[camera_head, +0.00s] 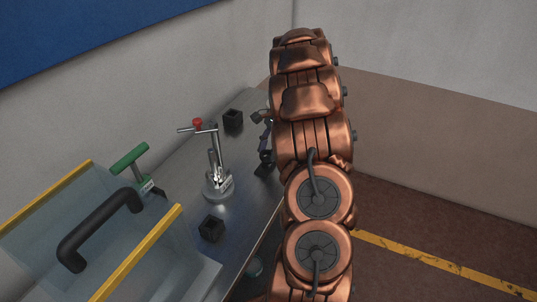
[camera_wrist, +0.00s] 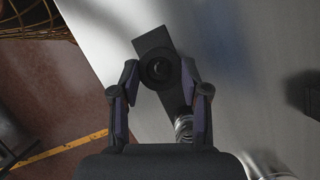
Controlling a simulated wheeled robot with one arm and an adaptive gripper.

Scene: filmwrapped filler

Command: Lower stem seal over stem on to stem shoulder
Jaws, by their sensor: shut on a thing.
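In the wrist view, my gripper (camera_wrist: 160,68) is shut around a small dark round ring, which looks like the stem seal (camera_wrist: 158,69). A dark oblong shape lies behind the ring; I cannot tell whether they touch. In the head view, my gripper (camera_head: 264,142) is over the metal bench, right of the fixture, and the seal cannot be made out. A shiny metal fixture (camera_head: 217,184) stands upright on a round base, with a rod, a cross handle and a red knob. The stem and its shoulder are too small to tell apart there.
Black blocks stand on the bench (camera_head: 183,163), one behind the fixture (camera_head: 233,120) and one in front (camera_head: 212,228). A clear yellow-edged bin (camera_head: 128,265) with a black handle and a green T-handle (camera_head: 130,158) are at left. Open floor lies right of the bench.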

